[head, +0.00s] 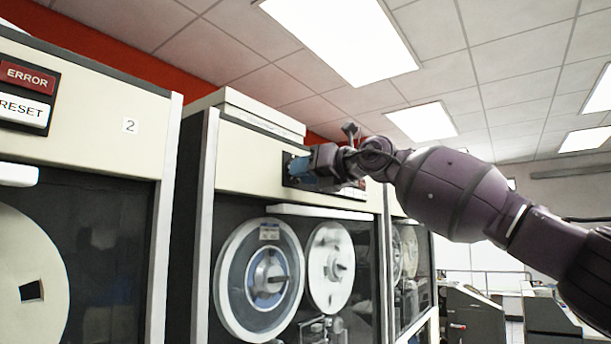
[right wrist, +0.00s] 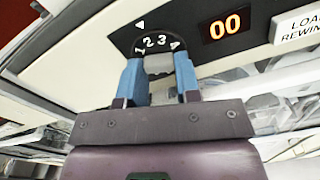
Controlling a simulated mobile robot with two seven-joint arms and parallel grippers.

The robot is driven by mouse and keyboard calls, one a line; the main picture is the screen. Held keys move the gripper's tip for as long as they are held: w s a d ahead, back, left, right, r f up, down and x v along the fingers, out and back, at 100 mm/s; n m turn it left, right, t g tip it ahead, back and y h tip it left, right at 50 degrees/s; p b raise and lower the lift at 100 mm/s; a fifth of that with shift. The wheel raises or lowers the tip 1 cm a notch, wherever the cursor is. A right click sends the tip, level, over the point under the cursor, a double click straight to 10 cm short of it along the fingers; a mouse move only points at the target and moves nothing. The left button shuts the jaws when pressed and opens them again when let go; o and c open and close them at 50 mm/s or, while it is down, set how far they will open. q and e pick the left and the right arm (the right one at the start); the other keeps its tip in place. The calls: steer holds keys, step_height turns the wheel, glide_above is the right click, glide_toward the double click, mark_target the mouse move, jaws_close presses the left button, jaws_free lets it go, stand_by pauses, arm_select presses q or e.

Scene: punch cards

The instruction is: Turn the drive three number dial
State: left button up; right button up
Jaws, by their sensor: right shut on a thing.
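The number dial (right wrist: 156,43) shows in the right wrist view as a dark round face with the white figures 1, 2, 3 and 4 along its upper arc. A small white triangle is on the panel above it, at its upper left. My right gripper (right wrist: 159,72) has its two blue fingers on either side of the dial, shut on its pale knob. In the head view the right gripper (head: 297,170) is against the dark panel of the middle tape drive (head: 248,160), and it hides the dial there. My left gripper is not in view.
An orange 00 display (right wrist: 224,24) and a LOAD REWIND button (right wrist: 298,25) are right of the dial. Below the panel are two tape reels (head: 232,290) behind the drive's front. Drive 2 (head: 100,120), with ERROR and RESET lights, stands at left.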

stand_by(0.5)
steer(key=o, duration=0.9)
steer(key=shift+b+v, duration=1.45)
steer(key=shift+v, duration=3.95)
